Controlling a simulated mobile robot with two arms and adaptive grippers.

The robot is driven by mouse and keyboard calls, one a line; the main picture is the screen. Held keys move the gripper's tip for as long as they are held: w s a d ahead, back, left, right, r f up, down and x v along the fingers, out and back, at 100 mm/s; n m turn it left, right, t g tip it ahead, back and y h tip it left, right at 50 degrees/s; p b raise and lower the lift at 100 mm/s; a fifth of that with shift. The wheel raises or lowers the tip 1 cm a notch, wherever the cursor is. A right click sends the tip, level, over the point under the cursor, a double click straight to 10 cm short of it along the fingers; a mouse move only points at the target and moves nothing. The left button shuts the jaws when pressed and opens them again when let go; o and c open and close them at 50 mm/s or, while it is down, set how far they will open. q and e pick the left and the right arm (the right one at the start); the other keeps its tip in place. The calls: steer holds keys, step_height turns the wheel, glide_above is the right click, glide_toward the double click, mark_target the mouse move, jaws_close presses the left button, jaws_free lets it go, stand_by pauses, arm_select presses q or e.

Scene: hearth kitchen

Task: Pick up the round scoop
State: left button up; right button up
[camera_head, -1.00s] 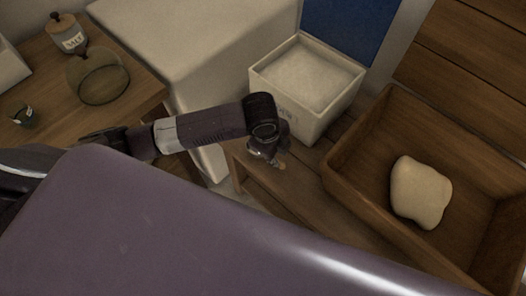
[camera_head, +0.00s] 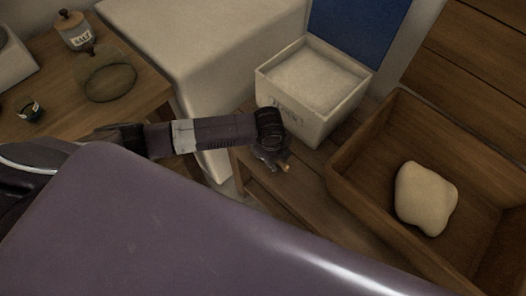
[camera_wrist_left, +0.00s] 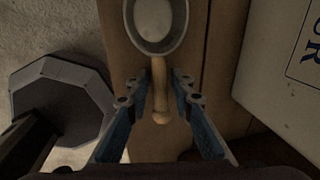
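The round scoop has a pale round bowl (camera_wrist_left: 154,22) with a dark rim and a tan wooden handle (camera_wrist_left: 160,98). In the left wrist view it lies on a wooden bench, bowl at the top and handle toward me. My left gripper (camera_wrist_left: 161,80) is open, with one finger on each side of the handle and a gap on both sides. In the head view my left gripper (camera_head: 272,161) is low over the bench's corner, beside the white box. Most of the scoop is hidden there by the gripper. My right gripper is not in view.
A white lettered box (camera_head: 312,122) filled with pale powder stands just behind the gripper. A wooden trough (camera_head: 369,150) holding a pale dough lump (camera_head: 426,199) is to the right. A side table with a salt jar (camera_head: 75,32) is at the left.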

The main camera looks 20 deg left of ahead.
arm_select(q)
jaws_close()
steer(key=shift+r, duration=0.15)
step_height(320, 180, up, 20)
steer(key=p, duration=0.1)
stand_by(0.4)
